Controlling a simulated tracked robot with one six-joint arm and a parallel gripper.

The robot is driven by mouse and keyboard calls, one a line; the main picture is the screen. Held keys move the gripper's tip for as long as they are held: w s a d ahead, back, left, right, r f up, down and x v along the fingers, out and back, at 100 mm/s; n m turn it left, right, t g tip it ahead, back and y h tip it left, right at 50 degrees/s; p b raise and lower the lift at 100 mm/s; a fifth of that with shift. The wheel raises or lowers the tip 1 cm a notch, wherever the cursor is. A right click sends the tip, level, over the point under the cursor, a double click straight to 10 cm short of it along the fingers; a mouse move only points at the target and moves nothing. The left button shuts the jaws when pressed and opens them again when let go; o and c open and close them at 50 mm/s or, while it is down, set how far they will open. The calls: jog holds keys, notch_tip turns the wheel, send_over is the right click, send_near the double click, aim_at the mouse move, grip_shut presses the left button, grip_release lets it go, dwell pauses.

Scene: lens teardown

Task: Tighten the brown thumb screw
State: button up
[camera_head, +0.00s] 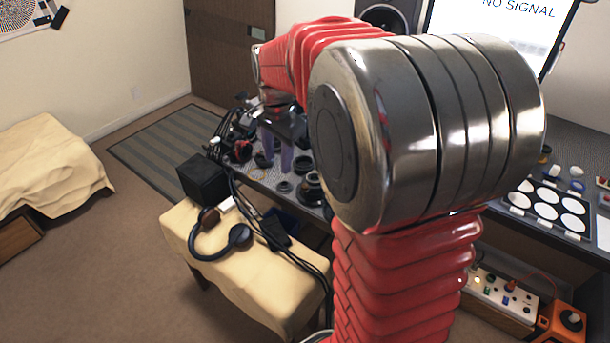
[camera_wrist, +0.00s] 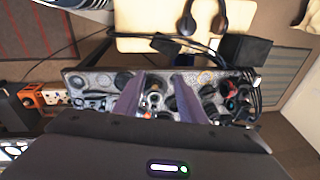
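My gripper (camera_wrist: 158,80) shows in the wrist view with its two purple fingers apart and nothing clearly held between them. In the head view my gripper (camera_head: 276,148) is over the cluttered dark bench (camera_head: 258,176), beyond my large arm joint. Several dark rings and lens parts lie on the bench, and a dark and silvery part (camera_wrist: 153,98) shows between the fingers in the wrist view. I cannot tell if the fingers touch it. I cannot make out the brown thumb screw; it may be too small, or hidden by my arm and gripper.
A cloth-covered stool (camera_head: 262,283) carries headphones (camera_head: 222,240), a black box (camera_head: 203,179) and cables. A tray of white discs (camera_head: 547,205) lies on the bench at right. An orange box (camera_head: 562,325) is at lower right. The carpet at left is open.

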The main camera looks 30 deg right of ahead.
jog(key=s+a+r+n+t, duration=0.1)
jog(key=s+a+n, duration=0.6)
jog(key=s, duration=0.3)
jog(key=s+a+r+n+t, duration=0.2)
jog(key=s+a+n, duration=0.5)
jog(key=s, duration=0.4)
jog(key=shift+a+r+n+t+y, duration=0.15)
jog(key=shift+a+n+t+y, duration=0.15)
jog(key=shift+n, duration=0.3)
jog(key=shift+s, duration=0.1)
jog(key=shift+c, duration=0.7)
